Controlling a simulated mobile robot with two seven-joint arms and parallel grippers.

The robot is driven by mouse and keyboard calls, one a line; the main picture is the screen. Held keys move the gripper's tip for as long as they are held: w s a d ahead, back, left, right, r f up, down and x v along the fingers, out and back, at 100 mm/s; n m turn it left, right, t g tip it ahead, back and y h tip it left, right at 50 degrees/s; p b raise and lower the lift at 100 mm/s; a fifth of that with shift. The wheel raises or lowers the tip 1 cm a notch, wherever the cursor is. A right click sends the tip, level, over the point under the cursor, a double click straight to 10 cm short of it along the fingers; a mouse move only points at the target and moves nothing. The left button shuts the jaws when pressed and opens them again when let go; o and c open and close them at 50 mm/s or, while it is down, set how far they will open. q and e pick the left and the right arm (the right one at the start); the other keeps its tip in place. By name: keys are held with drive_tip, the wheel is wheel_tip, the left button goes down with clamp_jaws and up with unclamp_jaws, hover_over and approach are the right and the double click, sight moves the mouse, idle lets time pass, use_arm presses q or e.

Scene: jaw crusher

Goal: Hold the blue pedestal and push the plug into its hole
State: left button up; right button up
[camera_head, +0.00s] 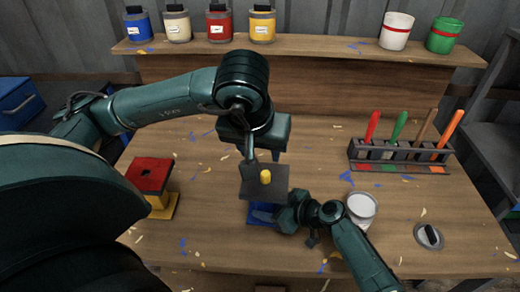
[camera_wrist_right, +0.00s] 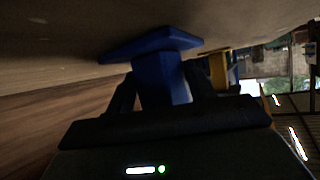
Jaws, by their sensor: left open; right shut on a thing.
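The blue pedestal (camera_head: 261,215) stands on the table below the middle of the head view, with a dark grey top plate (camera_head: 254,188). A yellow plug (camera_head: 265,176) sticks up from the plate; how deep it sits in the hole cannot be seen. My right gripper (camera_head: 280,213) is shut on the blue pedestal from the right. In the right wrist view the blue post (camera_wrist_right: 160,78) is between its fingers, with the blue base (camera_wrist_right: 155,43) showing. My left gripper (camera_head: 260,159) is open, pointing down just above and behind the plug; whether it touches is unclear.
A red-topped pedestal (camera_head: 149,175) with a yellow base stands at the left. A white can (camera_head: 361,208) is close to my right wrist, with a round grey item (camera_head: 429,237) further right. A tool rack (camera_head: 398,158) stands at the right. Jars line the rear shelf (camera_head: 310,48).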

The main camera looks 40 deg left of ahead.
drive_tip(key=o, duration=0.8)
drive_tip(key=shift+o, duration=0.2)
drive_tip(key=v, duration=1.2)
drive_tip(key=shift+d, duration=0.1)
